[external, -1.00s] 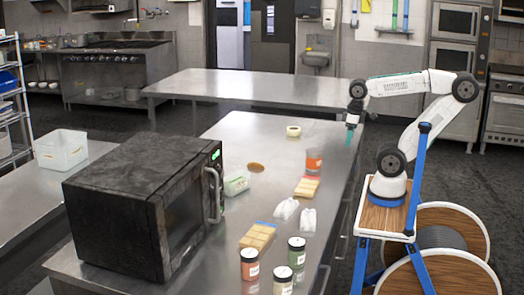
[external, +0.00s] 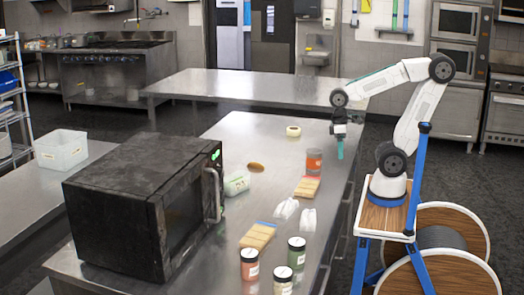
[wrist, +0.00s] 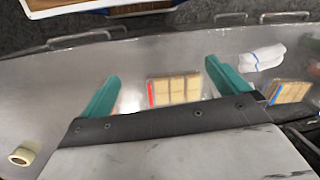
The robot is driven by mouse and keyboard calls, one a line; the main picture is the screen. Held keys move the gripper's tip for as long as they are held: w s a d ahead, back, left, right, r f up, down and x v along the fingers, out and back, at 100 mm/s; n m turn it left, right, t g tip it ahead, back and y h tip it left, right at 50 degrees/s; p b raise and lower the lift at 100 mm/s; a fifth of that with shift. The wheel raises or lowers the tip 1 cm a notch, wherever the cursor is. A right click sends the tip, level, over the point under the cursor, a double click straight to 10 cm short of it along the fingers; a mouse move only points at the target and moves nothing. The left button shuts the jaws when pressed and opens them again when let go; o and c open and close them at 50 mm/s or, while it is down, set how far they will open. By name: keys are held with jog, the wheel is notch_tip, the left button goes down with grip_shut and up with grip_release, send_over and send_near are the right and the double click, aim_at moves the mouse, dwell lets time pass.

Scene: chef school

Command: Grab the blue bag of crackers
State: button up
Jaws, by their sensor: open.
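The blue-edged bag of crackers (external: 258,235) lies flat on the steel table beside the microwave in the external view. In the wrist view it (wrist: 290,92) sits at the right edge, partly cut off by my gripper's body. A similar red-edged bag of crackers (external: 307,187) lies farther back on the table; in the wrist view it (wrist: 175,90) shows between the fingers. My gripper (external: 340,152) is open and empty above the table's right edge, apart from both bags. Its teal fingers (wrist: 162,75) are spread in the wrist view.
A black microwave (external: 145,205) stands left of the blue-edged bag. White crumpled items (external: 286,209) lie between the bags. An orange can (external: 314,161) and a tape roll (external: 293,131) are farther back.

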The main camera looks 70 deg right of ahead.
jog(key=w+a+f+m+g+y, duration=0.2)
jog(key=a+y, duration=0.1)
jog(key=a, duration=0.7)
jog(key=w+a+f+m+g+y, duration=0.1)
jog(key=w+a+f+y, duration=0.1)
jog(key=a, duration=0.7)
jog(key=m+t+y, duration=0.3)
jog(key=m+y, duration=0.3)
jog(key=m, duration=0.6)
send_over(261, 229)
jog(key=s+d, duration=0.4)
jog(key=s, duration=0.2)
notch_tip(261, 229, down, 5)
jog(key=shift+d+f, duration=0.1)
jog(key=shift+f, duration=0.1)
jog(key=w+m+t, duration=0.1)
jog(key=m, duration=0.1)
jog(key=w+a+r+m+t+y, duration=0.1)
jog(key=w, duration=0.1)
jog(key=w+m, duration=0.2)
jog(key=shift+w+a+r+m+t, duration=0.2)
jog(key=shift+w+r+m+t, duration=0.1)
jog(key=shift+r+t, duration=0.1)
jog(key=shift+f, duration=0.35)
notch_tip(261, 229, down, 4)
jog(key=shift+r, duration=0.2)
notch_tip(261, 229, down, 3)
jog(key=shift+r, duration=0.1)
jog(key=shift+x, duration=1.15)
jog(key=shift+a, duration=0.3)
